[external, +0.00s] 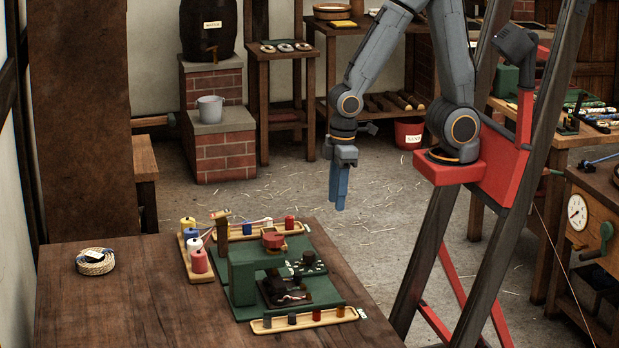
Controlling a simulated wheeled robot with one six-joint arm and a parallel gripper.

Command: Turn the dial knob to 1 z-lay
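A green machine (244,282) stands on the dark wooden bench in the external view. A small black knob (308,257), which looks like the dial knob, sits on its right part with small pale marks around it. The marks are too small to read, so I cannot tell where the knob points. My gripper (340,206) hangs in the air, fingers down, above and to the right of the knob in the picture and clear of it. Its blue fingers overlap in this view, so their opening is unclear. I see nothing held in them.
Wooden trays with coloured spools lie behind (256,234) and in front (306,320) of the machine. Several larger spools (199,261) stand at its left. A rope coil (96,262) lies on the bench's left. The bench's front left (150,310) is bare.

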